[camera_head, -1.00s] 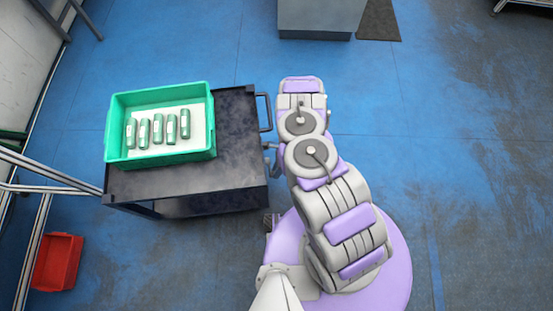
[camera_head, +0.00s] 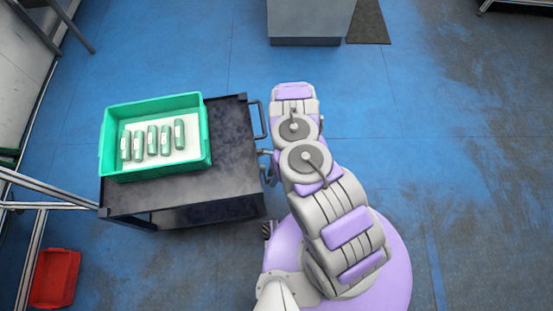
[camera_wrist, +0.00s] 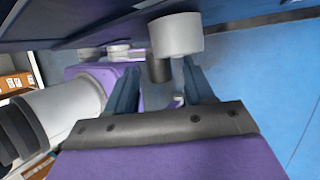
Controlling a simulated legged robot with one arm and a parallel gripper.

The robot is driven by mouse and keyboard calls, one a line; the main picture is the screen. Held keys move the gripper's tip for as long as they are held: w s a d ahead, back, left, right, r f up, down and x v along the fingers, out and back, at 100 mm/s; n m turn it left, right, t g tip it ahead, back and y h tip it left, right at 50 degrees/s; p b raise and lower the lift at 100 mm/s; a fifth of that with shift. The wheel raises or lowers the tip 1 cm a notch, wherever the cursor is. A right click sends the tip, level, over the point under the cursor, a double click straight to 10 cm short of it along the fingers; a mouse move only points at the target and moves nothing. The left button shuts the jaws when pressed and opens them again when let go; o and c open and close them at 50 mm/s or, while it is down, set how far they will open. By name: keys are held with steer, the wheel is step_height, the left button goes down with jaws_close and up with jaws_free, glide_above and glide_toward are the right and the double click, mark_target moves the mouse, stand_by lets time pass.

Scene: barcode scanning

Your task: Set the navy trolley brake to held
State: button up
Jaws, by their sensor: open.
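The navy trolley (camera_head: 232,165), very dark, stands left of my arm in the head view, with a handle (camera_head: 258,118) on its right side. Small grey parts (camera_head: 267,172) show at that side near my arm; I cannot tell whether they are the brake. In the wrist view, a light grey cylinder (camera_wrist: 176,37) with a darker stub (camera_wrist: 159,70) lies ahead of my gripper (camera_wrist: 161,68). The stub shows between its open fingers; contact is unclear. I cannot tell whether this is the brake or what setting it has. My gripper is hidden in the head view.
A green crate (camera_head: 205,160) with several green cylinders (camera_head: 152,140) sits on the trolley. A red bin (camera_head: 54,278) and metal rails (camera_head: 42,205) are at the left. A grey cabinet (camera_head: 308,20) stands at the top. Blue floor on the right is clear.

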steer(key=p+v, duration=0.3)
steer(key=v, duration=1.4)
steer(key=shift+p, duration=0.4)
steer(key=shift+a, duration=0.1)
steer(key=w+a+r+n, duration=0.1)
steer(key=a+r+n, duration=0.15)
steer(key=r, duration=0.55)
steer(key=w+a+r+n, duration=0.1)
steer(key=a+r+n, duration=0.15)
steer(key=r, duration=0.55)
steer(key=s+r+n, duration=0.4)
steer(key=r+n, duration=0.1)
steer(key=r, duration=1.1)
steer(key=s+d+r+n+t+h, duration=0.2)
steer(key=s+d+r+n, duration=0.3)
steer(key=s+r, duration=0.7)
steer(key=s+d+r+n, duration=0.1)
steer(key=s+d, duration=0.1)
steer(key=s, duration=0.2)
steer(key=s+d+r+h, duration=0.1)
steer(key=s+d+r, duration=0.1)
steer(key=s, duration=0.3)
steer(key=s+d+r+n+t+h, duration=0.1)
steer(key=s+d+r, duration=0.1)
steer(key=s+d, duration=0.1)
steer(key=shift+s+d+n+b, duration=0.35)
steer(key=shift+s+b, duration=0.1)
steer(key=shift+s, duration=0.4)
